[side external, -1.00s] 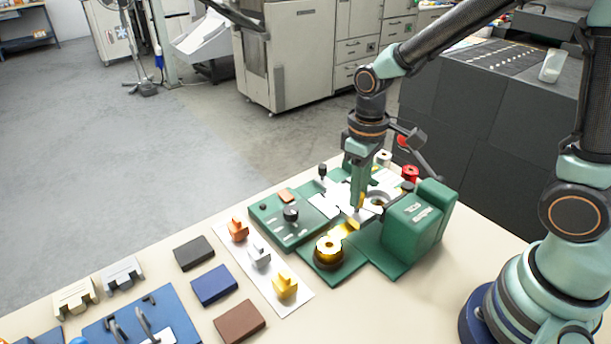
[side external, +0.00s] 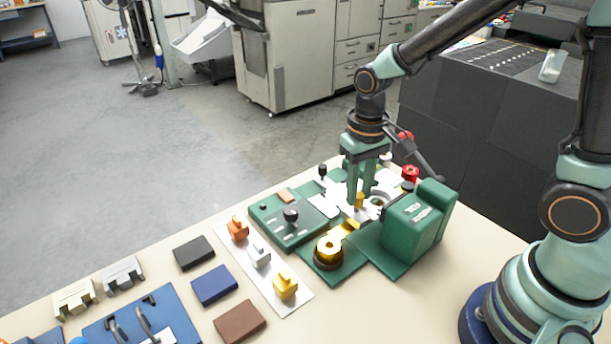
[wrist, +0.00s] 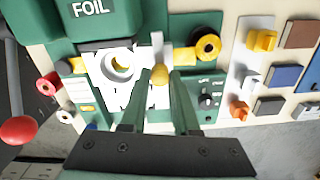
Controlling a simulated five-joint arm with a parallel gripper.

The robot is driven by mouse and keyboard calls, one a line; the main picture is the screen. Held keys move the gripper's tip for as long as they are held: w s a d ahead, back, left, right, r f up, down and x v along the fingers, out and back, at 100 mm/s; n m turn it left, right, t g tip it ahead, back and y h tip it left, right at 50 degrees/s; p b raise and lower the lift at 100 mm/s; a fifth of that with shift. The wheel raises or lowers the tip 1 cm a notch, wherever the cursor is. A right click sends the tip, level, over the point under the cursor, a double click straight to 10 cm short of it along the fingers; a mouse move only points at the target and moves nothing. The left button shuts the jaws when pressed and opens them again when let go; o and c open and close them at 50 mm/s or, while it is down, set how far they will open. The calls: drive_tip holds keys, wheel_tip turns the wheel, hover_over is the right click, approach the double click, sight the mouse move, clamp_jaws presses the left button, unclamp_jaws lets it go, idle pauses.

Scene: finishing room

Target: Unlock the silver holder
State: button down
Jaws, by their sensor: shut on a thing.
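My gripper (side external: 360,200) points down over the green foil machine. Its two fingers stand either side of a small gold knob (wrist: 160,76) and are shut on it. The knob sits by a narrow silver-grey bar (wrist: 157,46), beside the white plate (wrist: 128,88) with a ring in it. I take this silver-grey part for the silver holder, but the fingers partly hide it. A gold foil roll (side external: 329,248) stands close by, with a gold strip running from it toward the knob.
The green FOIL housing (side external: 414,224) stands right of my gripper. A red-knobbed lever and a red roll (side external: 410,174) are behind it. A control panel (side external: 290,218) lies left. Copper, silver (side external: 260,255) and gold blocks stand on a white strip. Dark, blue and brown pads lie further left.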

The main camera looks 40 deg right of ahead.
sight(359, 194)
drive_tip(key=c, duration=0.6)
unclamp_jaws()
drive_tip(key=shift+c, duration=0.2)
wheel_tip(359, 194, up, 12)
drive_tip(key=shift+r, duration=0.15)
drive_tip(key=s+d+r+n+t, duration=0.1)
drive_tip(key=s+d+n+t, duration=0.1)
drive_tip(key=s+d+t, duration=0.2)
drive_tip(key=shift+s+d+r+t, duration=0.35)
drive_tip(key=shift+s+t, duration=0.15)
drive_tip(key=shift+t, duration=0.3)
